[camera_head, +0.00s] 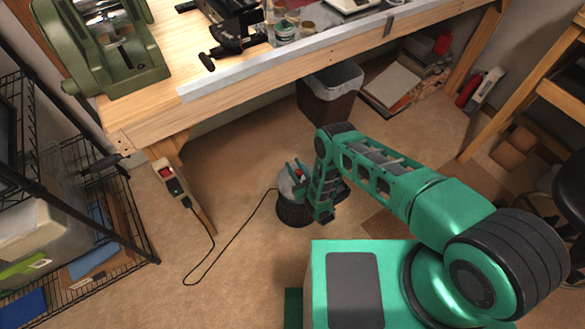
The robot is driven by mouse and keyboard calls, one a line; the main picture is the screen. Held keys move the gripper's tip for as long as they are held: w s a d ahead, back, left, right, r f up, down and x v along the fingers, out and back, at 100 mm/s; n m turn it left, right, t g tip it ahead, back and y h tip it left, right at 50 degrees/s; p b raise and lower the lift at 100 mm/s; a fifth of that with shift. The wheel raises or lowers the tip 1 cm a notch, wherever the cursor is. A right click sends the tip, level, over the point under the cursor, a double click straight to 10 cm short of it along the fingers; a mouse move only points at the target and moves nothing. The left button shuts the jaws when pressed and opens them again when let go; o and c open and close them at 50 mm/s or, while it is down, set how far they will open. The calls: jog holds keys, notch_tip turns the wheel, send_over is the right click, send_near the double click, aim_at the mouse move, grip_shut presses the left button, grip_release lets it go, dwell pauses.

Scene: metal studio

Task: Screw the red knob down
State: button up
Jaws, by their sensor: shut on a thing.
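The red knob (299,173) shows as a small red spot on top of a round stand, partly hidden by my gripper. The stand (294,212) has a dark ribbed side and a greyish top, and it stands on the floor. My arm reaches left from the lower right and bends down beside the stand. My gripper (298,170) is at the knob, its green fingers on either side of it, shut on it. The lower arm hides the stand's right side. The knob is too small to tell its height or how it is turned.
A wooden workbench (170,112) with a green machine (106,45) and a black vise (235,30) runs across the top. A dark bin (328,100) stands behind the stand. A black cable (228,238) lies on the floor at left. A wire rack (120,225) fills the left edge.

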jog(key=shift+w+d+f+m+t+h, duration=0.1)
jog(key=shift+d+m+t+h, duration=0.2)
jog(key=shift+m+h, duration=0.65)
jog(key=shift+s+d+r+m+t+h, duration=0.1)
jog(key=shift+d+m+t+h, duration=0.3)
jog(key=shift+h, duration=0.85)
jog(key=shift+w+d+f+m+t+h, duration=0.1)
jog(key=shift+m+t+h, duration=0.3)
jog(key=shift+m+h, duration=0.6)
jog(key=shift+h, duration=0.4)
jog(key=o, duration=1.1)
jog(key=shift+c, duration=0.2)
